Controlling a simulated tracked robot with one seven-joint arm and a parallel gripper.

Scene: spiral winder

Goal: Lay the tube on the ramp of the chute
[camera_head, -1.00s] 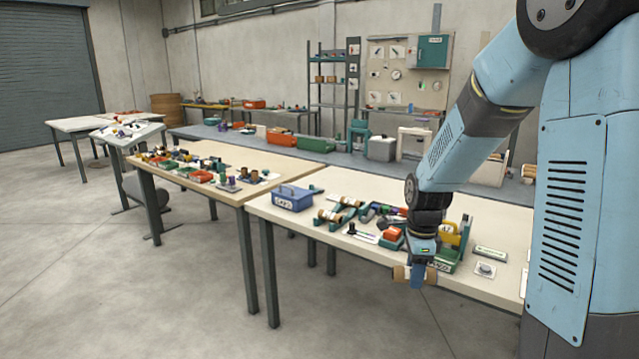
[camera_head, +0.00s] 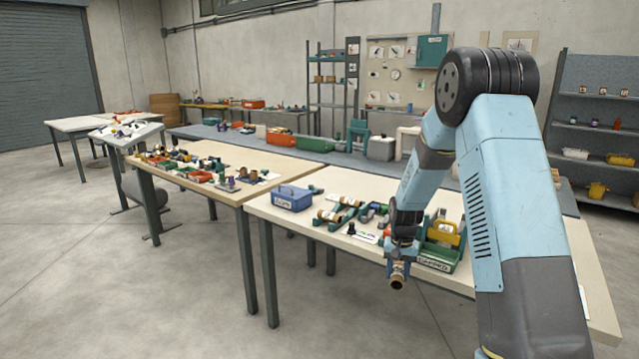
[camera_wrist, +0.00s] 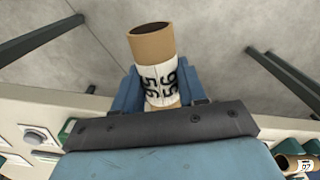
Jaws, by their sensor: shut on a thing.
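My gripper (camera_head: 399,266) is shut on a brown cardboard tube (camera_head: 397,282) in front of the near edge of the right-hand table. The tube's open end faces the head camera. In the wrist view, my gripper (camera_wrist: 158,88) has a blue finger on each side of the tube (camera_wrist: 153,47), which has a white label with black digits. Teal stands with brown tubes (camera_head: 328,214) are on the table, left of my gripper. I cannot tell for sure which part is the chute's ramp.
A green labelled tray (camera_head: 436,257) with a yellow-handled thing (camera_head: 446,231) stands just right of my gripper. A blue box (camera_head: 292,198) sits at the table's left end. Another labelled tube (camera_wrist: 287,164) shows at the wrist view's lower right. Open floor lies in front.

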